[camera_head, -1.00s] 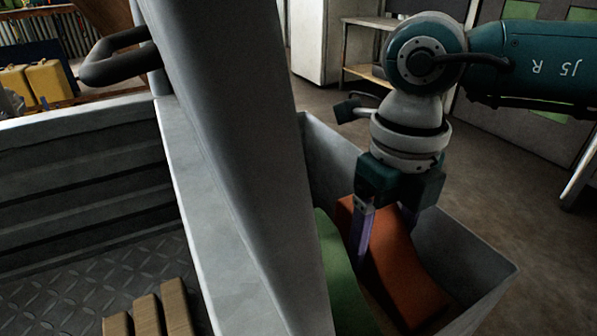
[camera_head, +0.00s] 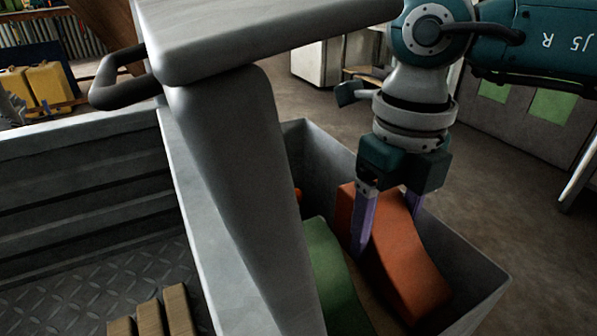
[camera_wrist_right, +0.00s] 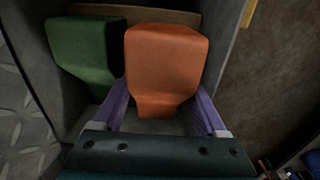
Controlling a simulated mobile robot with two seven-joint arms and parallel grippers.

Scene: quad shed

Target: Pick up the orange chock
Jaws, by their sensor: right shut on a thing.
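The orange chock (camera_head: 403,258) is a curved wedge block in a grey bin (camera_head: 480,262). It also shows in the right wrist view (camera_wrist_right: 165,62). My right gripper (camera_head: 388,232) reaches down into the bin from above, with one purple finger on each side of the chock. In the right wrist view the fingers (camera_wrist_right: 161,112) close on the chock's narrower part. The chock still sits inside the bin; I cannot tell whether it touches the floor of it. My left gripper is not in view.
A green chock (camera_head: 330,272) lies just left of the orange one, also seen in the wrist view (camera_wrist_right: 85,52). A grey post (camera_head: 235,170) partly hides the bin. At left is a metal bed with wooden blocks (camera_head: 152,318).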

